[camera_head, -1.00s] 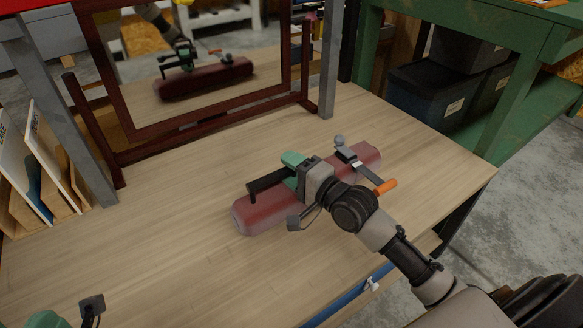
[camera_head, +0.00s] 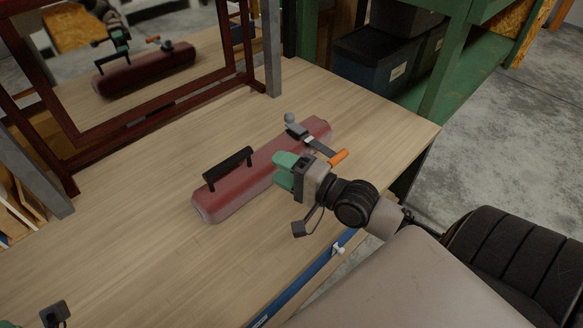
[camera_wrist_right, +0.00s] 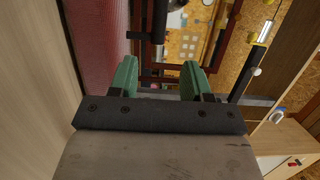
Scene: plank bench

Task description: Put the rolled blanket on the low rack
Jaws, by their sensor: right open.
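A long dark red roll (camera_head: 225,195), which I take to be the rolled blanket, lies on the plank bench with a black handle (camera_head: 228,168) on top. A metal clamp-like piece with an orange grip (camera_head: 338,157) crosses its far end. My right gripper (camera_head: 281,168) is open, beside the roll's near side and right of the handle. In the right wrist view its green fingers (camera_wrist_right: 158,75) are apart with nothing between them, and the red roll (camera_wrist_right: 97,45) passes left of them. I cannot identify the low rack.
A dark-framed mirror (camera_head: 150,118) stands at the back of the bench (camera_head: 130,215), beside a grey post (camera_head: 272,50). A green workbench (camera_head: 452,75) with dark bins (camera_head: 375,62) stands beyond the right edge. The bench's left part is clear.

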